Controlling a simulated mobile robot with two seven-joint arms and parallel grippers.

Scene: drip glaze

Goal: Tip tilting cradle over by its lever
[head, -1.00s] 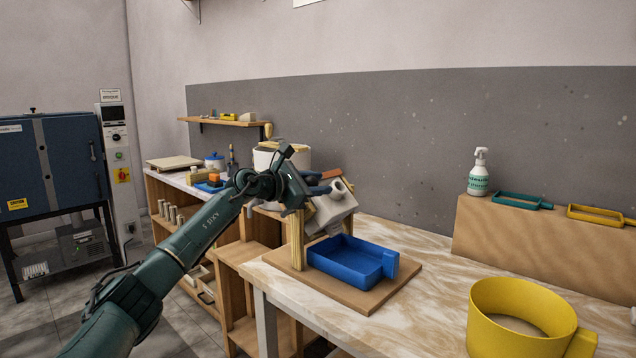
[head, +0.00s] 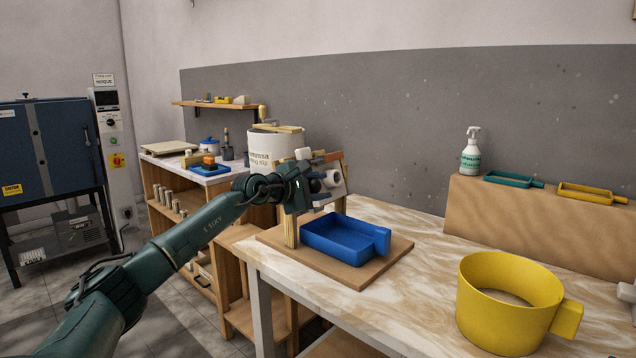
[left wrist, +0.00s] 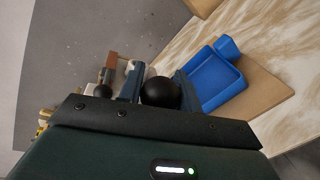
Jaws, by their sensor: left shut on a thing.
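The tilting cradle (head: 339,187) stands on a wooden base (head: 375,257) at the table's far left end, mostly hidden by my left gripper. A wooden post (head: 290,230) holds it up at the near side. My left gripper (head: 325,178) reaches in front of the cradle with its fingers pointing right. In the left wrist view, the fingers (left wrist: 160,88) are shut on the lever's round black knob (left wrist: 160,92). The lever's rod is hidden. A blue tray (head: 345,238) sits on the base below and in front of the cradle. My right gripper is not seen.
A large yellow cup (head: 490,310) stands at the table's front right. A spray bottle (head: 471,152) and two sieve-like frames (head: 512,180) rest on a wooden ledge behind. A white bucket (head: 272,148) stands behind the cradle. Marbled tabletop (head: 425,265) is bare between base and cup.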

